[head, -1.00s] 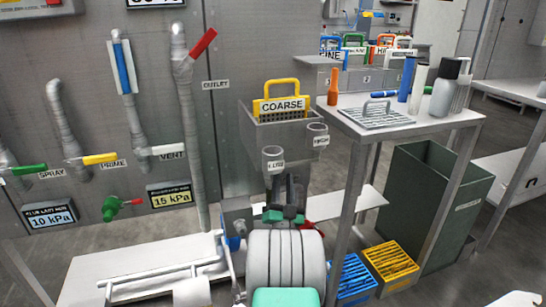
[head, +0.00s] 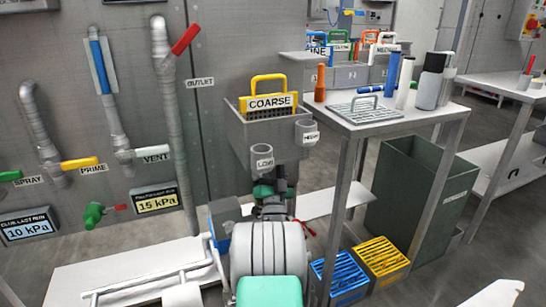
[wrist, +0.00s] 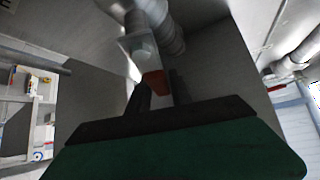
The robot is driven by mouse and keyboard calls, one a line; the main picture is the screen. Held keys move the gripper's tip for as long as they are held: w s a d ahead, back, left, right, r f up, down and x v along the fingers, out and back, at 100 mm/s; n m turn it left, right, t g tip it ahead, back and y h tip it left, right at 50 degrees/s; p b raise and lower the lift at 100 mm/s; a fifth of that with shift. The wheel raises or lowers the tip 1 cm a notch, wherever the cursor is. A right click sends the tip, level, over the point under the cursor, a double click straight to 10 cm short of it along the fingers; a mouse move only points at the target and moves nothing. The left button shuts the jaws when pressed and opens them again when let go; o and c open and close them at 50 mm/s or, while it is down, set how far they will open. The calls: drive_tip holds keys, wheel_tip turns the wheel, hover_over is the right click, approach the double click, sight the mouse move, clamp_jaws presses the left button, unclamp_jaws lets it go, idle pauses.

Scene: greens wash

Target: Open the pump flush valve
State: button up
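No label reading pump flush is legible, so I cannot tell for sure that this red part is the flush valve's handle.
The wall at left carries pipes with a red OUTLET lever (head: 185,39), a white VENT lever (head: 152,153) and a yellow PRIME lever (head: 79,164). A grey table (head: 415,122) stands at right, with blue (head: 338,282) and yellow (head: 382,258) crates below.

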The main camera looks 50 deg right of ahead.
clamp_jaws()
idle(1.2)
